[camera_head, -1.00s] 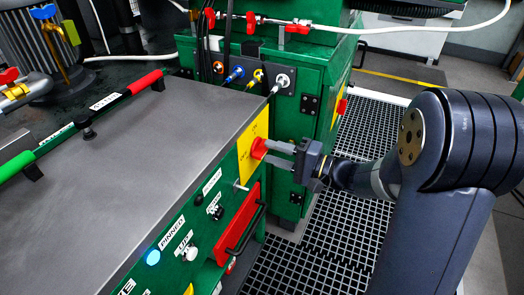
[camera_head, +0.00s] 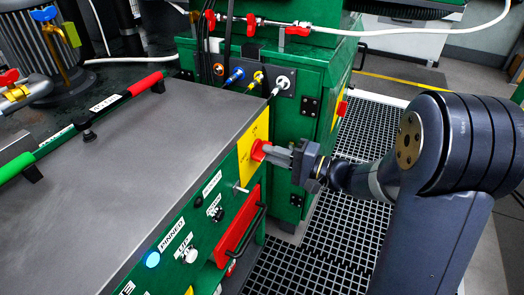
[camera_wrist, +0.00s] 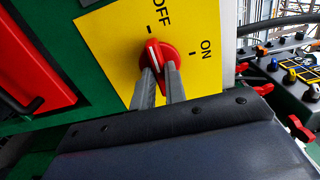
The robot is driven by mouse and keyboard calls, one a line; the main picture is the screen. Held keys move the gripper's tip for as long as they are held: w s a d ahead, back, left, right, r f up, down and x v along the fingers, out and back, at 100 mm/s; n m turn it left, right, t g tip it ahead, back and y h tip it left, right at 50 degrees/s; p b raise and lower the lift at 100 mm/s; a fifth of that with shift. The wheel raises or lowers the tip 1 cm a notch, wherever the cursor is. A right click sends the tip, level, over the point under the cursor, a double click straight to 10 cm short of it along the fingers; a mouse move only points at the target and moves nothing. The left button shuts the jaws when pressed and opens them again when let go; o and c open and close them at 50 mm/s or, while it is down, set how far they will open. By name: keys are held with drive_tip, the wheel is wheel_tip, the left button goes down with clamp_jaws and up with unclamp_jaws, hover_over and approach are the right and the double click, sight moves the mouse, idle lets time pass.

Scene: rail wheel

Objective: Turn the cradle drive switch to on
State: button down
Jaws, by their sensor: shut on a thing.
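The cradle drive switch is a red rotary knob (camera_head: 258,149) on a yellow plate (camera_head: 246,165) at the right end of the green control panel. In the wrist view, the red knob (camera_wrist: 165,50) sits on the yellow plate (camera_wrist: 105,40) marked OFF and ON. Its white pointer line lies toward the OFF mark. My gripper (camera_head: 270,152) reaches it from the right and is shut on the knob. In the wrist view, the fingers of my gripper (camera_wrist: 160,74) lie either side of the knob's grip bar and hide part of its lower side.
Below the switch is a red panel with a black handle (camera_head: 245,235). A small metal toggle (camera_head: 240,187) and several buttons lie along the panel. A green cabinet (camera_head: 313,75) with hose fittings stands behind. Dark floor grating (camera_head: 300,270) lies under my arm.

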drive_tip(key=shift+m+p, duration=1.75)
drive_tip(key=shift+m, duration=0.55)
